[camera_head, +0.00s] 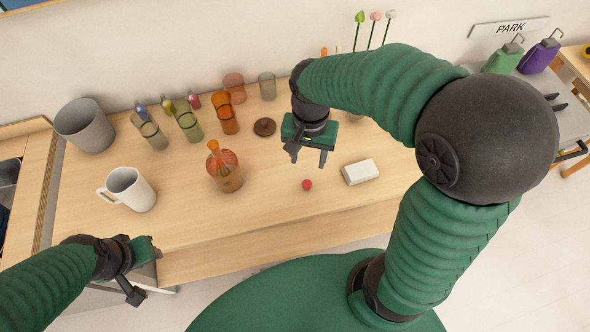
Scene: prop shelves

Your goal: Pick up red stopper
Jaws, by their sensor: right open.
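The red stopper (307,185) is a small red ball-like piece lying on the wooden table (200,225), left of a white box. My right gripper (308,158) is open and empty, pointing down above and a little behind the stopper in the picture, apart from it. My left gripper (146,272) is low at the left, by the table's front edge, far from the stopper. Its fingers are seen edge-on, so I cannot tell whether they are open or shut.
A white box (360,172) lies right of the stopper. An orange decanter (225,168), a white mug (131,188), a grey pot (85,125), several glasses (188,124) and a brown round lid (264,127) stand to the left. The table front around the stopper is clear.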

